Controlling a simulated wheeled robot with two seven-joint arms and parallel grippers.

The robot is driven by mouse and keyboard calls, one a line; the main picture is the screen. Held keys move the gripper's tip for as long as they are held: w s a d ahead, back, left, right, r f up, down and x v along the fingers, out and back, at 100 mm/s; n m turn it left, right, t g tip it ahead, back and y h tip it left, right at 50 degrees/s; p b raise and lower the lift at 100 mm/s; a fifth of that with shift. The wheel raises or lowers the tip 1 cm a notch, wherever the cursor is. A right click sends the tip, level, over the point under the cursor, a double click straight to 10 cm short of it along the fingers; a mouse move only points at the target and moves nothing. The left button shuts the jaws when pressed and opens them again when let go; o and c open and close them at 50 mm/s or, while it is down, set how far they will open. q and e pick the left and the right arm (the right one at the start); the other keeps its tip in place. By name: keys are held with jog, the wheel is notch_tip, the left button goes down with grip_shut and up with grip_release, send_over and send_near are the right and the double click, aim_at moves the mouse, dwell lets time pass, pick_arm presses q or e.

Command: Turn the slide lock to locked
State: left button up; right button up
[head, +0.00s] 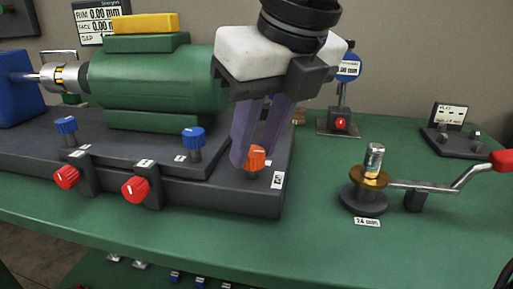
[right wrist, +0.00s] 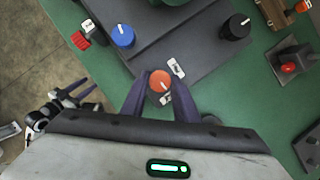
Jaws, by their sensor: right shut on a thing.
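The orange round knob (head: 254,158), which I take for the slide lock, sits on the right end of the dark machine base. It also shows in the right wrist view (right wrist: 160,80), with a white pointer line and a white label on either side. My right gripper (head: 248,160) comes down from above with its purple fingers around the knob. In the right wrist view the fingers (right wrist: 159,84) are shut on it, one on each side. My left gripper (right wrist: 88,93) seems to show small at the left of the right wrist view, its fingers apart and empty.
The green motor (head: 158,80) stands on the base. Blue knobs (head: 193,137) and red knobs (head: 135,188) are near its front edge. A crank with a red handle (head: 502,160) and a brass-collared post (head: 369,177) stand to the right. The green bench (head: 320,235) is clear in front.

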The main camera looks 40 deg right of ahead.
pick_arm(q)
jog(key=shift+d+r, duration=0.1)
pick_arm(e)
jog(key=shift+m, duration=0.4)
jog(key=o, duration=1.1)
jog(key=shift+c, duration=0.2)
jog(key=shift+r, duration=0.1)
jog(key=shift+s+r, duration=0.1)
jog(key=shift+r, duration=0.2)
pick_arm(q)
jog(key=a+p, duration=0.2)
jog(key=p, duration=0.1)
jog(key=shift+s+n+y, duration=0.3)
jog(key=shift+y, duration=0.1)
pick_arm(e)
jog(key=v, duration=0.9)
jog(key=shift+r, duration=0.25)
jog(key=shift+s+a, duration=0.1)
